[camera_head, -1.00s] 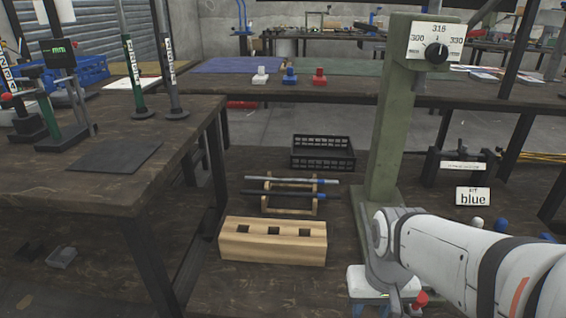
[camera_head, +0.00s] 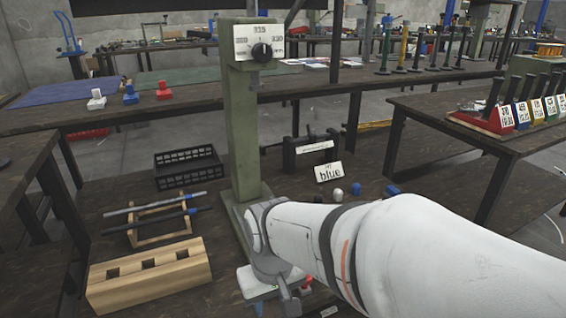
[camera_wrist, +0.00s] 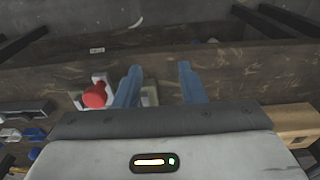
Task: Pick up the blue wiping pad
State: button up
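Nothing in these frames can be told for sure as the blue wiping pad. A small blue block with a raised knob (camera_head: 131,94) stands on the far bench between a white one (camera_head: 96,100) and a red one (camera_head: 163,91). Two small blue pieces, a left one (camera_head: 360,189) and a right one (camera_head: 391,189), lie near the "blue" sign (camera_head: 329,172). My gripper (camera_wrist: 158,72) has its two blue fingers apart with nothing held between them. It is above the near bench beside the press base, far from the far-bench blocks. In the head view my arm partly hides it.
The green press column (camera_head: 243,135) rises close beside my arm. A wooden block with square holes (camera_head: 150,278), a rod rack (camera_head: 160,222) and a black crate (camera_head: 188,168) stand left of it. A red-knobbed piece (camera_wrist: 95,95) is near my fingers. A right table (camera_head: 500,142) holds a tool rack.

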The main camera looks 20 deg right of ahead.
aim_at(391, 192)
jog(key=z, duration=1.75)
jog(key=k, duration=0.4)
jog(key=z, duration=0.85)
jog(key=k, duration=1)
jog(key=z, duration=0.8)
jog(key=i, duration=0.95)
jog(key=u, duration=0.55)
jog(key=i, duration=1.3)
jog(key=u, duration=1.25)
jog(key=i, duration=0.7)
jog(key=u, duration=0.4)
jog(key=k, duration=0.55)
